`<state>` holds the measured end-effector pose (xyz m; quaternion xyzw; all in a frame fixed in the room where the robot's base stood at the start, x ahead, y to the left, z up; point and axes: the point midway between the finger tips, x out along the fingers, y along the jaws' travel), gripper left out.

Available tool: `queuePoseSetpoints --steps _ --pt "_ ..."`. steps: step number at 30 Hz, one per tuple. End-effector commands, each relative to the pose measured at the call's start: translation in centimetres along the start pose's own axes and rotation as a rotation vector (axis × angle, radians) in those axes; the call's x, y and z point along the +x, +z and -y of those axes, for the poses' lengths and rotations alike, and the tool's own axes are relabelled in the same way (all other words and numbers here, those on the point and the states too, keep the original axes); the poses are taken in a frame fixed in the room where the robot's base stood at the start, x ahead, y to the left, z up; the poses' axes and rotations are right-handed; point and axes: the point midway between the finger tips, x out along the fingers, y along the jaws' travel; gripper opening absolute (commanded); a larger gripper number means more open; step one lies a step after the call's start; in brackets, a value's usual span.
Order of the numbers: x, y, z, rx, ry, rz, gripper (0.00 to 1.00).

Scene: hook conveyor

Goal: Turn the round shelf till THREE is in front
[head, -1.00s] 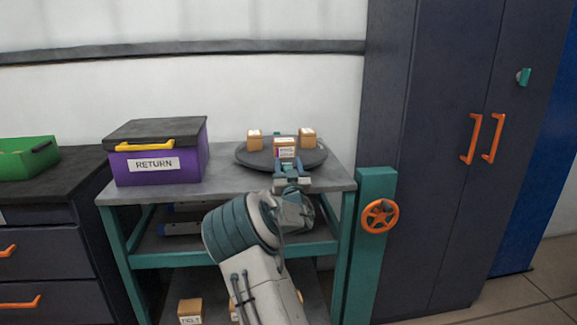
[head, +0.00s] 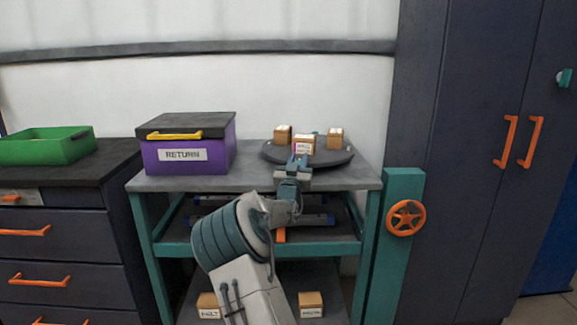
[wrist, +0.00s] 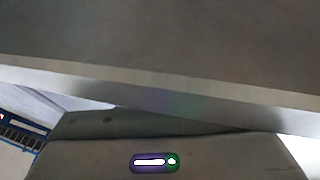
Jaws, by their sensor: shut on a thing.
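The round shelf (head: 345,157) is a dark grey disc on the right part of a grey-topped table. Several small tan boxes stand on it: a left box (head: 283,133), a front box (head: 304,147) with a label facing me, and a right box (head: 335,137). The labels are too small to read. A bit of teal (head: 316,133) shows behind the front box. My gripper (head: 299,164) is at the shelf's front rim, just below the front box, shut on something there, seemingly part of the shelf. The fingertips and grip are not clear; the wrist view shows mostly a grey surface.
A purple box (head: 190,158) labelled RETURN stands on the table (head: 250,178), left of the shelf. A teal post with an orange handwheel (head: 406,217) stands right of the table, before a dark cabinet (head: 450,130). A green tray (head: 45,150) is far left. Small boxes sit below.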

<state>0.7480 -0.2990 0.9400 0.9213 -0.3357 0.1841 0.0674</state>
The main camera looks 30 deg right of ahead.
Motion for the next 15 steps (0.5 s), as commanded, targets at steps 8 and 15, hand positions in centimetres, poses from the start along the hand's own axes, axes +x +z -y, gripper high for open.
queuePoseSetpoints --steps 8,15 --pt "0.18 -0.13 -0.20 -0.004 0.009 0.000 0.00" --pt "0.10 -0.12 -0.04 -0.002 0.007 0.001 0.49"
